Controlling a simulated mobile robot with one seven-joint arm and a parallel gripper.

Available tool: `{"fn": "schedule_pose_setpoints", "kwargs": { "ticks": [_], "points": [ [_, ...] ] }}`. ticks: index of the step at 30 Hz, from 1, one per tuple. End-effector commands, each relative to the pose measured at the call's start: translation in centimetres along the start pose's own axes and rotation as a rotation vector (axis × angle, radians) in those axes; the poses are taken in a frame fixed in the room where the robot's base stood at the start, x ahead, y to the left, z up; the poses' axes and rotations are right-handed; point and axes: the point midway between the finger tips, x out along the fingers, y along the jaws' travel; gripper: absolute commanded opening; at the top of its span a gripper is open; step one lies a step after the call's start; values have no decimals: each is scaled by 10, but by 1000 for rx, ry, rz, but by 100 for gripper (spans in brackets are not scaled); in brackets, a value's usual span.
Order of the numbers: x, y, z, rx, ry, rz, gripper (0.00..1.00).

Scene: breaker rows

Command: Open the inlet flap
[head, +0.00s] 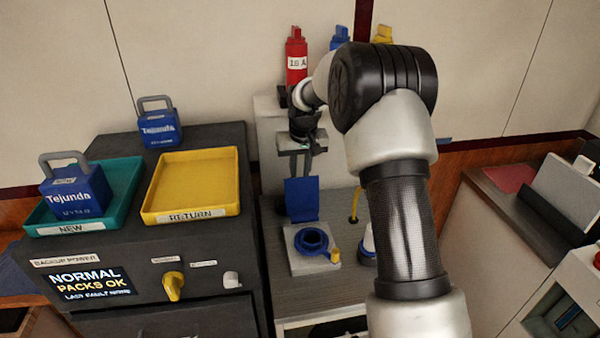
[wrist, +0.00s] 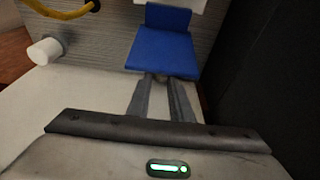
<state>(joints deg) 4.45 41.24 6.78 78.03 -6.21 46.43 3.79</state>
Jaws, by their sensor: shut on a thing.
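The inlet flap (head: 301,199) is a blue plate standing up at the back edge of the inlet, in the head view. The inlet is a blue ring (head: 311,241) on a light grey block, and its round opening is uncovered. My gripper (head: 299,175) points down from above and is shut on the flap's upper edge. In the wrist view the narrow fingers (wrist: 162,82) meet the near edge of the blue flap (wrist: 162,54). The exact contact between fingertips and flap is partly hidden.
A small yellow piece (head: 335,254) sits at the inlet's right side. A yellow cable (head: 354,207) rises to the right of the flap. A dark cabinet with a teal tray (head: 122,190) and a yellow tray (head: 192,184) stands at left. Red, blue and yellow packs stand behind.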

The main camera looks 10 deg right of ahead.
Motion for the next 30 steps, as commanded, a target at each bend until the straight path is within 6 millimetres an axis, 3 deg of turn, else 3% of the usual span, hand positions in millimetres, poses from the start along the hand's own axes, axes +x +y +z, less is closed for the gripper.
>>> {"fn": "schedule_pose_setpoints", "kwargs": {
  "ticks": [1, 3, 4, 14, 20, 30],
  "points": [
    [-5, 0, -8, 0, 23, 0, 25],
    [-5, 0, -7, 0, 20, 0, 36],
    [-4, 0, -6, 0, 19, 0, 37],
    [-6, 0, -4, 0, 13, 0, 37],
    [-35, 0, -6, -1, 20, 1, 37],
    [-54, 0, 73, 0, 15, 0, 37]
  ]
}}
